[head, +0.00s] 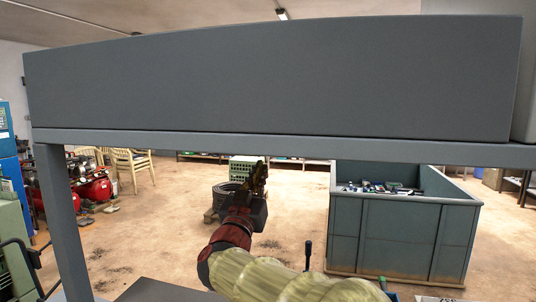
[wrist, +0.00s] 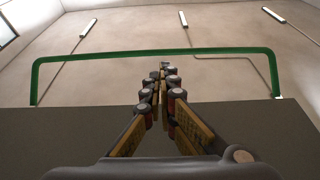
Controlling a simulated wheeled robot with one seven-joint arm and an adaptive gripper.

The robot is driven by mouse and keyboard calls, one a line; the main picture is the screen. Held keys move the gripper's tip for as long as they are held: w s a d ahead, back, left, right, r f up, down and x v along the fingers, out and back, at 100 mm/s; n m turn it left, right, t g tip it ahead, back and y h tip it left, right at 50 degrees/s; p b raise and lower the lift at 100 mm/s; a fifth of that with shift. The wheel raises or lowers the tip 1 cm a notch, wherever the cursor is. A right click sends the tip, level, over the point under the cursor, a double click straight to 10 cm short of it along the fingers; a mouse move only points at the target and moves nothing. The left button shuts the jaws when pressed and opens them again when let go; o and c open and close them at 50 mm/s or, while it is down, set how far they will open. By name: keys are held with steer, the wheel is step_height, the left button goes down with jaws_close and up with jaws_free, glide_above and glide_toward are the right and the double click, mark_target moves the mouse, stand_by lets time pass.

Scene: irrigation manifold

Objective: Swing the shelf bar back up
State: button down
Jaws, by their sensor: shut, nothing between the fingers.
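A green bar, the likely shelf bar (wrist: 100,56), shows in the wrist view as a wide U-shaped frame with both ends meeting the edge of a grey panel (wrist: 60,130). My gripper (wrist: 163,68) is shut and empty, its fingertips just below the bar's long middle part in the picture. Whether they touch it I cannot tell. In the head view my gripper (head: 259,168) points up, below a large grey box (head: 270,80). The green bar does not show in the head view.
A grey post (head: 62,215) and a long ledge (head: 270,145) frame the head view. A blue-grey bin (head: 400,235) with small items stands at the right. Red machines (head: 95,190) and chairs (head: 130,162) stand at the left. Open floor lies between.

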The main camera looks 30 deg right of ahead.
steer(key=b+x, duration=0.3)
steer(key=x, duration=1)
steer(key=shift+d+r, duration=0.25)
